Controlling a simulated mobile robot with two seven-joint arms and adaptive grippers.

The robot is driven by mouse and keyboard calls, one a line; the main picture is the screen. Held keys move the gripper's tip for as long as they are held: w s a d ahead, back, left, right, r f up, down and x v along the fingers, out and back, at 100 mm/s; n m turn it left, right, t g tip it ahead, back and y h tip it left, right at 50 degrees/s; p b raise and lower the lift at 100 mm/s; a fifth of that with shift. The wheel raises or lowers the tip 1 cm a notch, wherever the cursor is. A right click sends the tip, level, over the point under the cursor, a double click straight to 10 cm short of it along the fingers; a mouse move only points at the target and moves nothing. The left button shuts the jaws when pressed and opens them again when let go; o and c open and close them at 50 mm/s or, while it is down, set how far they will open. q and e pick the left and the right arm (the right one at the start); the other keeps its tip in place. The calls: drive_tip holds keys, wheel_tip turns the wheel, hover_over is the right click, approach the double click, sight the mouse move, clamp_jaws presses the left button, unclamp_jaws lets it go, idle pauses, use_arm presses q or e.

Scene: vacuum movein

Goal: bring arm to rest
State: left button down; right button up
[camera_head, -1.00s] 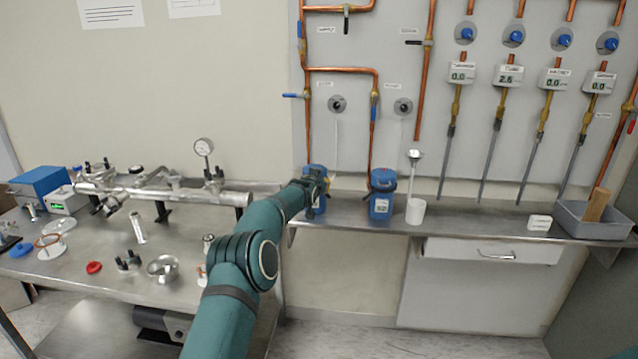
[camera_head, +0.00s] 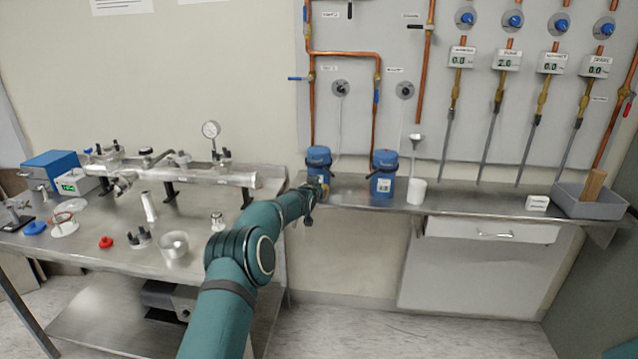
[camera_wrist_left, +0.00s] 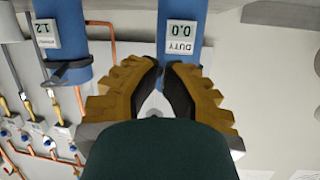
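My left arm (camera_head: 240,255) is teal and reaches from the bottom of the head view toward the wall bench. Its gripper (camera_head: 318,192) is small there, in front of the left blue canister (camera_head: 318,160) near the bench's front edge. In the left wrist view, my left gripper (camera_wrist_left: 163,68) has yellow ribbed fingers with dark pads. They stand apart with a narrow gap at the tips and nothing seen held. Behind them is the blue canister (camera_wrist_left: 181,10) labelled DUTY 0.0; contact is not visible. My right gripper is not in view.
A second blue canister (camera_head: 384,172) and a white cup (camera_head: 417,191) stand right of the gripper. A grey bin (camera_head: 590,206) is at the bench's right end. The left table (camera_head: 95,262) carries metal tubing (camera_head: 205,178) and loose parts. Copper pipes line the wall.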

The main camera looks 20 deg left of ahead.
use_arm(q)
drive_tip(key=s+d+f+n+g+h, duration=0.1)
drive_tip(key=s+d+f+g+h, duration=0.15)
drive_tip(key=s+d+f, duration=0.7)
drive_tip(key=s+d+f+g+h, duration=0.1)
drive_tip(key=s+d+f+g, duration=0.4)
drive_tip(key=s+f, duration=0.6)
drive_tip(key=s+d+f+g, duration=0.1)
drive_tip(key=s+d, duration=0.2)
drive_tip(key=s, duration=0.8)
drive_tip(key=s+d+f+g+h, duration=0.1)
drive_tip(key=s+d, duration=0.3)
drive_tip(key=s, duration=0.8)
drive_tip(key=s+d+f+g+h, duration=0.1)
drive_tip(key=s+d+f+g, duration=0.2)
drive_tip(key=s, duration=0.8)
drive_tip(key=shift+s+d+f+n, duration=0.15)
drive_tip(key=shift+s+d+n, duration=0.1)
drive_tip(key=shift+n, duration=0.15)
drive_tip(key=shift+w, duration=0.1)
